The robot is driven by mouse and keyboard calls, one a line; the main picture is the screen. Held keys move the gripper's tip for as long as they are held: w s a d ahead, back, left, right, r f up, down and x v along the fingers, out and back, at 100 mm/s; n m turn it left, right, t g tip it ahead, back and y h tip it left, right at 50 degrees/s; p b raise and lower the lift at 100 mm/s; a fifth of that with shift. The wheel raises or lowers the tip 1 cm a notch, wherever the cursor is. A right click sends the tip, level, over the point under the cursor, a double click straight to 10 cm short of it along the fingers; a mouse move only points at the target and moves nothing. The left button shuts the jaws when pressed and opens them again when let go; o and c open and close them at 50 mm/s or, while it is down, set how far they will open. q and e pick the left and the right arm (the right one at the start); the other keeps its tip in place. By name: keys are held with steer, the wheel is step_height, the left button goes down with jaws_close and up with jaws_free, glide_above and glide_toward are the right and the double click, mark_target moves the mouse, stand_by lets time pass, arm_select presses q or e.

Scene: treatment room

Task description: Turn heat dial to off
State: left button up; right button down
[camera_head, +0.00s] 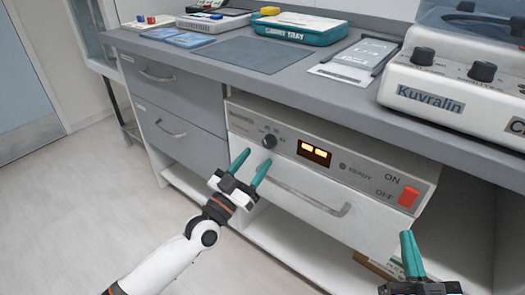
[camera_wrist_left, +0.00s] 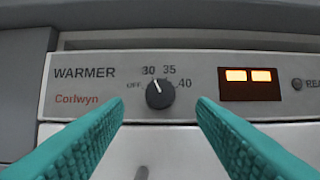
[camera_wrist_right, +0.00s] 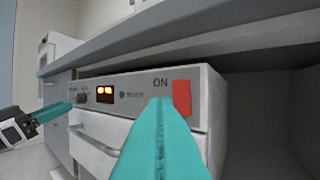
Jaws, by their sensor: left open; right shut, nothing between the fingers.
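The heat dial (camera_head: 269,141) is a dark round knob on the front panel of the warmer drawer. In the left wrist view the dial (camera_wrist_left: 159,94) sits among the marks OFF, 30, 35 and 40, and its white line points up and slightly left, near 30. My left gripper (camera_head: 252,164) is open just in front of the panel, below the dial. In its wrist view its teal fingers spread either side of the dial, apart from it. My right gripper (camera_head: 410,254) is shut and empty, low at the right near the red switch (camera_head: 408,196).
The lit amber display (camera_head: 314,152) is right of the dial, and the drawer handle (camera_head: 310,199) is below it. The grey counter (camera_head: 215,55) overhangs the panel and holds a teal tray (camera_head: 299,34) and a Kuvralin machine (camera_head: 445,85). Open floor lies at left.

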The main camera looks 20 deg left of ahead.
mark_target(267, 146)
arm_select(q)
steer(key=shift+x, duration=2)
arm_select(e)
steer(key=shift+s+r+t, duration=0.15)
steer(key=shift+r+t, duration=0.35)
steer(key=shift+r, duration=0.1)
